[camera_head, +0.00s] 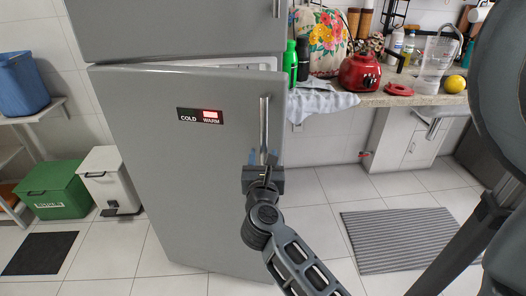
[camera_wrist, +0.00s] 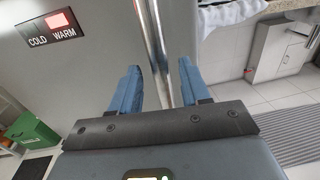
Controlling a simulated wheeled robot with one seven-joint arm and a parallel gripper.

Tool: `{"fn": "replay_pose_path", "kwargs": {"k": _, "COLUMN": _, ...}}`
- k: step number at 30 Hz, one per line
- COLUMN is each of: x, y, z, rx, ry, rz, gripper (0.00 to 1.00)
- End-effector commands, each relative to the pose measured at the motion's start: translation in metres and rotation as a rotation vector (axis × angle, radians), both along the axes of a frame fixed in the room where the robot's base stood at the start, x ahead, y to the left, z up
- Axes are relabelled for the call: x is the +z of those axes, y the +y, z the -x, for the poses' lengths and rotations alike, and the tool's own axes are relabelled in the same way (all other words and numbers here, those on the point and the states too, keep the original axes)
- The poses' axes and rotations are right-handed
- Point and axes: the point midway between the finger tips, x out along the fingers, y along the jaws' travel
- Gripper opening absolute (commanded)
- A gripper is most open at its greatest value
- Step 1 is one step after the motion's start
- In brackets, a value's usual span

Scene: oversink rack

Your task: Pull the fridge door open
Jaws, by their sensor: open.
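The grey fridge door (camera_head: 180,190) stands ajar, with a strip of white interior (camera_head: 235,64) showing above its top edge. Its vertical metal handle (camera_head: 264,122) is near the door's right edge. My gripper (camera_head: 264,157) is at the lower end of the handle, its jaws open. In the wrist view the two blue fingers of my gripper (camera_wrist: 158,88) stand on either side of the handle (camera_wrist: 156,45), with gaps. The handle's lower part is hidden behind my gripper in the wrist view.
A green box (camera_head: 55,190) and white bin (camera_head: 110,180) stand left. A grey mat (camera_head: 405,238) lies on open floor at right.

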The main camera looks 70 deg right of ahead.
Motion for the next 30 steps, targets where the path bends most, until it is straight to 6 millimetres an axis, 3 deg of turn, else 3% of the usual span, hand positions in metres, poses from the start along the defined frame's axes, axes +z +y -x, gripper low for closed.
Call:
{"fn": "replay_pose_path", "kwargs": {"k": 6, "x": 0.001, "y": -0.023, "z": -0.006, "rx": 0.000, "ry": 0.000, "rz": 0.002, "gripper": 0.46}}
{"fn": "replay_pose_path", "kwargs": {"k": 17, "x": 0.000, "y": -0.027, "z": -0.007, "rx": 0.001, "ry": 0.002, "rz": 0.001, "gripper": 0.46}}
{"fn": "replay_pose_path", "kwargs": {"k": 30, "x": 0.000, "y": -0.026, "z": -0.007, "rx": 0.001, "ry": 0.002, "rz": 0.001, "gripper": 0.03}}
